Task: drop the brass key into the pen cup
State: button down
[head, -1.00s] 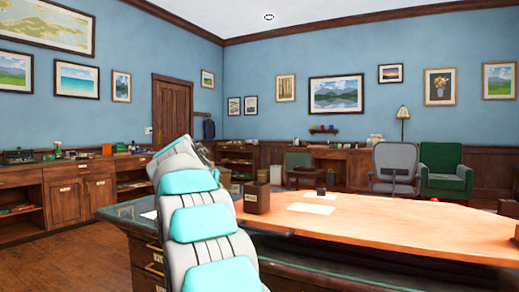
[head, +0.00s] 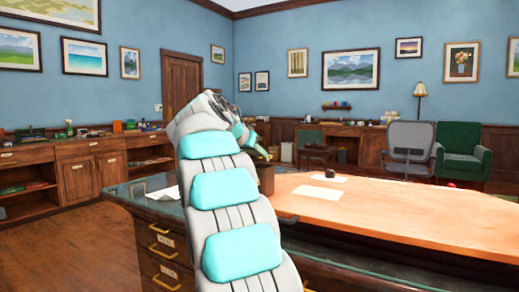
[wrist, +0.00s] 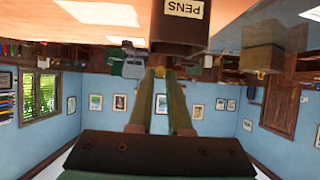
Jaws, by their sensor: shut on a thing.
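The pen cup is a dark brown square holder on the desk; it shows in the head view (head: 266,180), partly behind my arm. In the wrist view, which is upside down, the cup (wrist: 180,35) has a cream PENS label. My gripper (wrist: 160,73) is shut on a small yellow-gold piece, the brass key (wrist: 160,71), of which only a bit shows between the fingertips. The fingertips appear just above the cup's rim level; whether they are over its opening, I cannot tell. In the head view my gripper (head: 263,153) is small, close above the cup.
The wooden desk (head: 400,215) has white papers (head: 318,192) and a small dark object (head: 330,173) right of the cup. A grey chair (head: 411,150) and a green armchair (head: 461,150) stand behind.

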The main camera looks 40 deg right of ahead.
jog(key=shift+f+b, duration=0.35)
jog(key=shift+f, duration=0.75)
jog(key=c, duration=0.8)
grip_release()
jog(key=shift+o, duration=0.2)
jog(key=v, duration=0.8)
jog(key=shift+b, duration=0.4)
